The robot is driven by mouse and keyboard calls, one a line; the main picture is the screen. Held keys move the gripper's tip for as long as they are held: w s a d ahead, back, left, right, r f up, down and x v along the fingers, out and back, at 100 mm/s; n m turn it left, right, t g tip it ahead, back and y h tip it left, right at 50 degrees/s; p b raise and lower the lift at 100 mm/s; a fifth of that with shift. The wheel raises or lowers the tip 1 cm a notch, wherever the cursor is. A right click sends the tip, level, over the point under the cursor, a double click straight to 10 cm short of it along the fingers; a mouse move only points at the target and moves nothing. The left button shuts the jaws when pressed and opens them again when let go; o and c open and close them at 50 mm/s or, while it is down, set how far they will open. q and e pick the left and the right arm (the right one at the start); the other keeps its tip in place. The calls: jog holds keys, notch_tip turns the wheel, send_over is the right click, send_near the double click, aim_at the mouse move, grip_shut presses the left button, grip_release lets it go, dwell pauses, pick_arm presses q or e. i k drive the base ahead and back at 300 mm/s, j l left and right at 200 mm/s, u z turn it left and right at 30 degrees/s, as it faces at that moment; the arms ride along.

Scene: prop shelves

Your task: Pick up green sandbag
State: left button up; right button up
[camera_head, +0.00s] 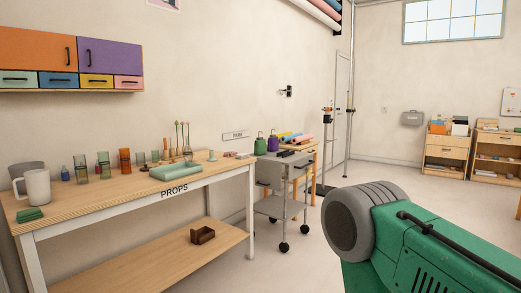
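A small green bag-like object (260,146) with a handle on top stands upright beside a similar purple one (273,142), on or just behind the grey cart at the end of the long table. The green one looks like the green sandbag, but it is small and far off. Its base is partly hidden by the cart. Neither of my grippers is in view, and nothing is seen touching the green object.
A long wooden table (118,187) marked PROPS runs along the left wall, holding cups, a mug (38,187) and a flat pale-green object (176,171). The grey wheeled cart (283,207) stands at its far end. Open floor (300,265) lies right of the table.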

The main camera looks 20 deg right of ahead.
aim_at(259, 144)
jog(key=i+l+z, duration=0.5)
jog(key=i, duration=0.2)
jog(key=i+l+z, duration=0.3)
jog(key=i, duration=0.65)
jog(key=i+l+z, duration=0.1)
jog(key=i+z, duration=0.2)
jog(key=i, duration=0.6)
